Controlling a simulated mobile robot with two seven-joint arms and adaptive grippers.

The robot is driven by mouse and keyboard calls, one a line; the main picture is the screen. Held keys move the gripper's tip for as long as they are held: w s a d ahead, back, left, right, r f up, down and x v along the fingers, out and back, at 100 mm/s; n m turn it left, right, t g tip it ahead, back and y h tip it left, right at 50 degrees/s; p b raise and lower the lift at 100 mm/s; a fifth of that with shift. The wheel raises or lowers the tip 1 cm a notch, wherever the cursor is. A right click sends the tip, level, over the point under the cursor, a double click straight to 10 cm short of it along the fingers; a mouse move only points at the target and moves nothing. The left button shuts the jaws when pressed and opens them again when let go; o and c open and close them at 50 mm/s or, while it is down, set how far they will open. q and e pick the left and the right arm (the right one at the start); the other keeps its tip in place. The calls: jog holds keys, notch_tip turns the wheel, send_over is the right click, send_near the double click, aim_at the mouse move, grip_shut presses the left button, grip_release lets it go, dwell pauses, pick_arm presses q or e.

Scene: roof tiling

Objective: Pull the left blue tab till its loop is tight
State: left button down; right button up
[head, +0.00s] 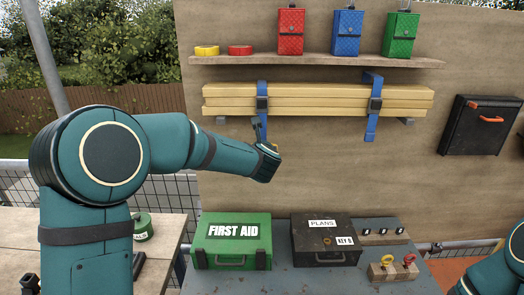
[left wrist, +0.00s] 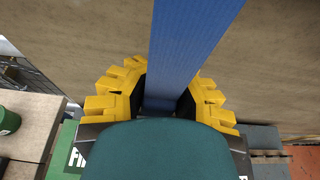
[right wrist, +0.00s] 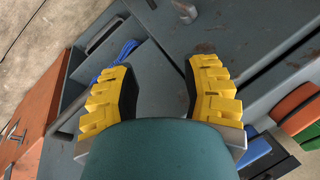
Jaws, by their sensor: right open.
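The left blue tab (head: 263,128) hangs from a dark buckle on a blue strap looped around the yellow boards (head: 320,100). My left gripper (head: 268,152) is at its lower end, below the boards. In the left wrist view the tab (left wrist: 185,45) runs down between the yellow fingers of my left gripper (left wrist: 163,100), whose dark pads close in on it from both sides. The tab hides part of the fingertips. The right blue tab (head: 370,128) hangs free. My right gripper (right wrist: 157,85) is open and empty over grey surfaces, away from the tabs.
A shelf (head: 330,60) above holds tape rolls and red, blue and green pouches. A green first aid box (head: 231,235) and a black plans box (head: 325,245) stand on the bench below. A black case (head: 480,125) is on the wall at right.

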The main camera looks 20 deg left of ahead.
pick_arm(q)
jog(key=shift+s+d+f, duration=0.1)
jog(key=shift+d+f, duration=0.05)
jog(key=shift+d, duration=0.05)
jog(key=c, duration=1)
grip_release()
jog(key=shift+s+r, duration=0.3)
jog(key=shift+o, duration=1.3)
jog(key=shift+a, duration=0.1)
jog(key=o, duration=0.4)
jog(key=shift+w, duration=0.2)
jog(key=shift+c, duration=0.2)
jog(key=shift+s, duration=0.1)
